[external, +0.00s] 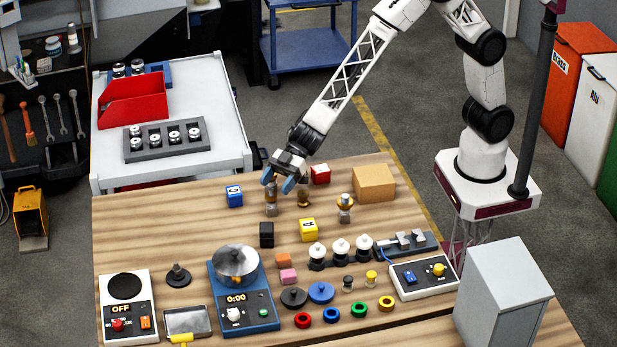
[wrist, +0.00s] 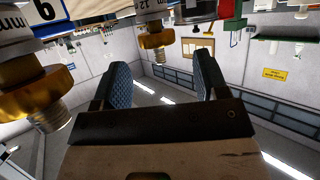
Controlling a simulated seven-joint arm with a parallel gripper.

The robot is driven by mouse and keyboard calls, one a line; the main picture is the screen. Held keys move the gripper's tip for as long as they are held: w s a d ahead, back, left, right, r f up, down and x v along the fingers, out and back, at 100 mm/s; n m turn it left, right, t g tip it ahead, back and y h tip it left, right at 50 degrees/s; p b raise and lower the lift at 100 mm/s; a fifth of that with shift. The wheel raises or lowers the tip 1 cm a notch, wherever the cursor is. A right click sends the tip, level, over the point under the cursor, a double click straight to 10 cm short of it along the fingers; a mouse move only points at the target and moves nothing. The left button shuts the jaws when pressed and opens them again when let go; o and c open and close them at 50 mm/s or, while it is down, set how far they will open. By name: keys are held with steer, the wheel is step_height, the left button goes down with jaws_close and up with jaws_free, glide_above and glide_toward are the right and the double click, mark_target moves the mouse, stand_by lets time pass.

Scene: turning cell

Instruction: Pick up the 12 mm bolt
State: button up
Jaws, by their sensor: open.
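In the wrist view, which is upside down, a bolt with a gold collar, silver threaded end and a label reading 12 m (wrist: 153,38) stands beyond the fingers, partly cut off at the top edge. A larger, closer bolt (wrist: 30,90) with a partly seen mm label is at the left. In the external view, small upright bolts stand on the table at the left (external: 271,200), middle (external: 303,196) and right (external: 345,205); I cannot tell which is 12 mm. My gripper (external: 279,182) is open, its blue fingers near the left one. The wrist view shows nothing between the fingers (wrist: 160,85).
A blue cube (external: 234,196) is left of the bolts and a red cube (external: 320,174) behind them. A cardboard box (external: 374,184) is at the right. Black (external: 266,235) and yellow (external: 308,230) cubes stand in front. The table's back left is clear.

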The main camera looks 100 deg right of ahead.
mark_target(271, 191)
steer(key=shift+x, duration=1.55)
steer(key=shift+c, duration=0.5)
